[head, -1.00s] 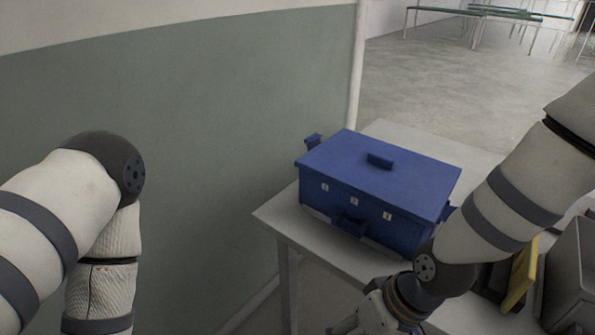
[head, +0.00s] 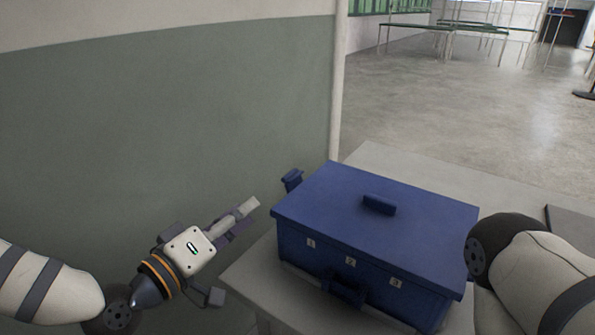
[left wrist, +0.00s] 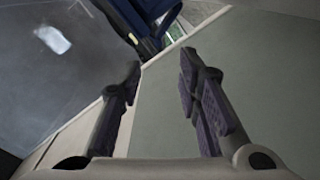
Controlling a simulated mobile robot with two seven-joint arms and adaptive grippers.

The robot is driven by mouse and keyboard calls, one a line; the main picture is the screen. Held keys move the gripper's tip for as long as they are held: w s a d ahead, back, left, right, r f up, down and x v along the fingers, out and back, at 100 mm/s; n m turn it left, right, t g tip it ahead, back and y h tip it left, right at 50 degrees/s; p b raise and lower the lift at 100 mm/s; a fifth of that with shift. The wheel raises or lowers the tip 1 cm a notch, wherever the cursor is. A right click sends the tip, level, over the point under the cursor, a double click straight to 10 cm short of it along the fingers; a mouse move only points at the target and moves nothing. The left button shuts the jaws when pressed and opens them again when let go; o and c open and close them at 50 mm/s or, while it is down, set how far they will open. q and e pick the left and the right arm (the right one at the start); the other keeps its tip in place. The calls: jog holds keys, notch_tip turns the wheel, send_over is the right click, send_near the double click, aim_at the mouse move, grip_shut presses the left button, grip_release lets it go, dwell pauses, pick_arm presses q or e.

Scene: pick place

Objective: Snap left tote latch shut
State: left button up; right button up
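The blue tote (head: 345,255) stands on a pale table with its lid on. Its left latch (head: 292,180) sticks up and outward at the tote's left end, tilted away from the wall of the tote. My left gripper (head: 248,213) is left of the tote, pointing toward it, apart from the latch. In the left wrist view its two fingers (left wrist: 158,75) are spread with nothing between them, and part of the blue tote (left wrist: 130,18) shows at the top. My right arm comes in at the right edge; its gripper is out of view.
The table (head: 385,165) has bare room behind the tote and a strip at its front left (head: 262,285). A green and white wall (head: 150,130) stands close behind my left gripper. A dark flat object (head: 570,225) lies at the right.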

pick_arm(q)
jog(key=x, duration=1.1)
jog(key=shift+w+r+b, duration=0.25)
jog(key=shift+b, duration=0.15)
jog(key=shift+d, duration=0.1)
grip_shut()
